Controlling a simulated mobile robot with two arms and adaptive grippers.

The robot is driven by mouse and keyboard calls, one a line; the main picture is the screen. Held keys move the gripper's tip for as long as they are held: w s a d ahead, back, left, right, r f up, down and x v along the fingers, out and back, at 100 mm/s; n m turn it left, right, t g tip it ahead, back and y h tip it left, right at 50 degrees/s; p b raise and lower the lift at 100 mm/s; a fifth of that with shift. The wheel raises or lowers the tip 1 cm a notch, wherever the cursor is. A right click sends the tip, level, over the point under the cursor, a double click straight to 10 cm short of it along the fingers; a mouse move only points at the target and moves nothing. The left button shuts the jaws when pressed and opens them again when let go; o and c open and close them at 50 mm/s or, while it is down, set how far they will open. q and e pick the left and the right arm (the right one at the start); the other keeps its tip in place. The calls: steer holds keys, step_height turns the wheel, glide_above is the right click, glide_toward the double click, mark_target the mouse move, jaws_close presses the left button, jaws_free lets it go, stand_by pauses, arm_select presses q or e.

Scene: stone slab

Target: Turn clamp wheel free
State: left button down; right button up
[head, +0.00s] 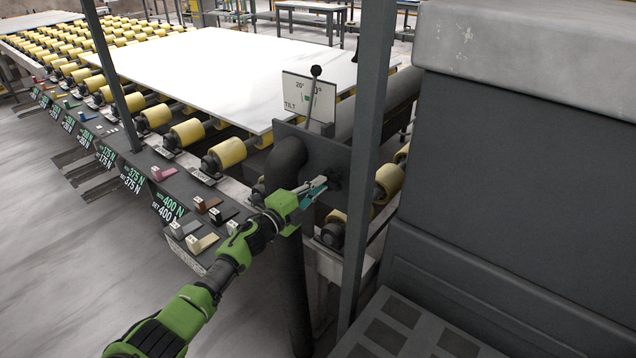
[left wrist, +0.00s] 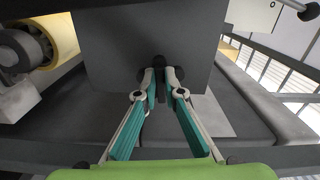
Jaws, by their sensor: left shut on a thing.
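The clamp wheel (head: 336,177) is a small dark part on the face of a dark grey plate (head: 318,155) at the end of the roller line. In the left wrist view its dark rounded top (left wrist: 158,61) shows at the fingertips, and the rest is hidden. My left gripper (head: 321,184) reaches it from the lower left and is shut on it. In the left wrist view both fingers of the left gripper (left wrist: 160,77) close in on it from either side. My right gripper is not in view.
A white stone slab (head: 230,75) lies on yellow rollers (head: 187,132). A tilt scale (head: 297,98) and a ball-topped lever (head: 314,90) stand above the plate. A grey post (head: 370,130) rises close to the right of the wheel. Coloured levers (head: 203,243) line the near edge.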

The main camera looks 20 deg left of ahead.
arm_select(q)
steer(key=shift+f+n, duration=0.1)
steer(key=shift+n, duration=0.7)
steer(key=c, duration=2.1)
jaws_free()
steer(key=shift+c, duration=0.2)
steer(key=v, duration=1.2)
